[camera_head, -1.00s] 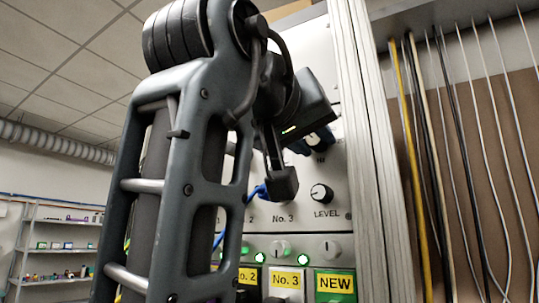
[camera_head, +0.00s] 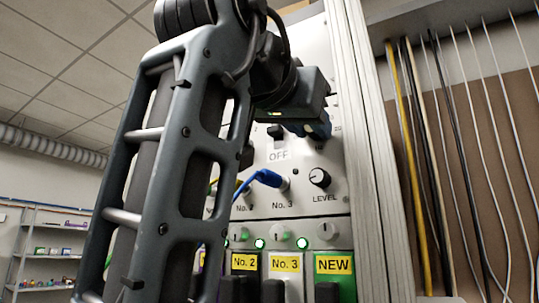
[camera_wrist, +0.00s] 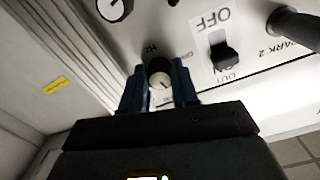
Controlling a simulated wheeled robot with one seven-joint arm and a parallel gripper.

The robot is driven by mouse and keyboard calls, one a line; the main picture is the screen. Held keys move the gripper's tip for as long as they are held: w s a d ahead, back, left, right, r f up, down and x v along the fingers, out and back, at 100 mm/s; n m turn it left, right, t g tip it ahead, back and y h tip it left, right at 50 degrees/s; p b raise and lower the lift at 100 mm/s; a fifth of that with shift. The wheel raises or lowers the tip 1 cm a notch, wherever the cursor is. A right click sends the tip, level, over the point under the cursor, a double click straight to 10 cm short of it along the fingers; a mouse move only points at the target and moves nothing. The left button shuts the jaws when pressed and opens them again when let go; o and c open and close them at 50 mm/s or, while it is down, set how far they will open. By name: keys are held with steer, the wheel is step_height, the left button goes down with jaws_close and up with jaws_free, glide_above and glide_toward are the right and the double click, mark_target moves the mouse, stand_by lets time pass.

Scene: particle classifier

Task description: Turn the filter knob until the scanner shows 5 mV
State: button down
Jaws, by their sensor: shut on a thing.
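In the wrist view, a small round knob with a pale top (camera_wrist: 160,80) and a dark pointer line sits between the two blue fingers of my gripper (camera_wrist: 160,85). The fingers are shut on its sides. A partly hidden label is beside it; I cannot read "filter" there. In the head view, my gripper (camera_head: 318,126) is against the panel's upper right part and hides the knob. No scanner reading is visible in either view.
The LEVEL knob (camera_head: 319,177) is below my gripper, and the OFF switch (camera_head: 277,132) is to its left. A blue cable (camera_head: 262,180) plugs in at No. 3. Yellow-labelled modules (camera_head: 286,264) line the bottom. A metal frame post (camera_head: 362,150) stands close on the right.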

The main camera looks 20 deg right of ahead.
steer(key=shift+m+b, duration=0.4)
steer(key=shift+m, duration=0.6)
steer(key=c, duration=1.1)
jaws_free()
steer(key=shift+s+a, duration=0.1)
steer(key=shift+a, duration=0.05)
steer(key=b+v, duration=0.2)
steer(key=v, duration=0.5)
steer(key=shift+s+a, duration=0.15)
steer(key=shift+a, duration=0.05)
